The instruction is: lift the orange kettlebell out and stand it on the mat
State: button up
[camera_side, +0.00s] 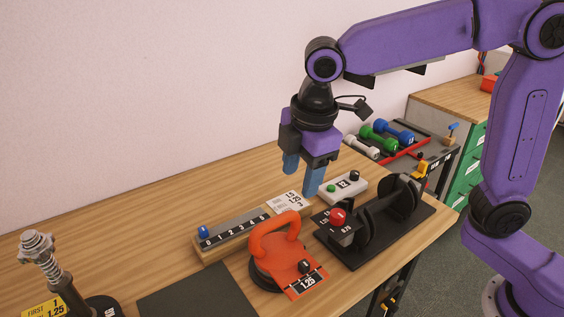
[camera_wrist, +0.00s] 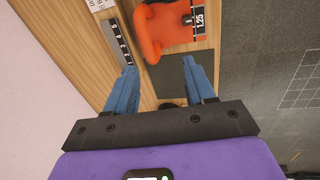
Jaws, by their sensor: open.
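The orange kettlebell (camera_side: 284,264) is at the front middle of the wooden table in the side view, with its looped handle upward and a black round part at its base. A 1.25 label and a black knob are on its front. It also shows at the top of the wrist view (camera_wrist: 170,36). A dark mat (camera_side: 195,296) lies to its left, cut off by the lower picture edge; part of it shows between my fingers in the wrist view (camera_wrist: 171,80). My gripper (camera_side: 301,184) is open and empty, above and behind the kettlebell, apart from it, with blue fingers pointing down.
A numbered wooden rail (camera_side: 232,237) lies behind the kettlebell. A dumbbell on a black stand (camera_side: 375,240) with a red knob is close on its right. A white box (camera_side: 343,187) is behind that. A spring-topped post (camera_side: 45,258) stands at far left.

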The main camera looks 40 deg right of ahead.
aim_at(272, 220)
jog(key=shift+n, duration=0.3)
jog(key=w+f, duration=0.2)
jog(key=f, duration=0.3)
jog(key=w+a+f, duration=0.1)
jog(key=w+f, duration=0.1)
jog(key=f, duration=0.3)
jog(key=w+a+f, duration=0.1)
jog(key=w+f, duration=0.1)
jog(key=f, duration=0.4)
jog(key=shift+w+f, duration=0.1)
grip_shut()
jog(key=shift+w+r, duration=0.1)
jog(key=shift+r, duration=0.1)
jog(key=shift+r, duration=4.3)
dwell(0.8)
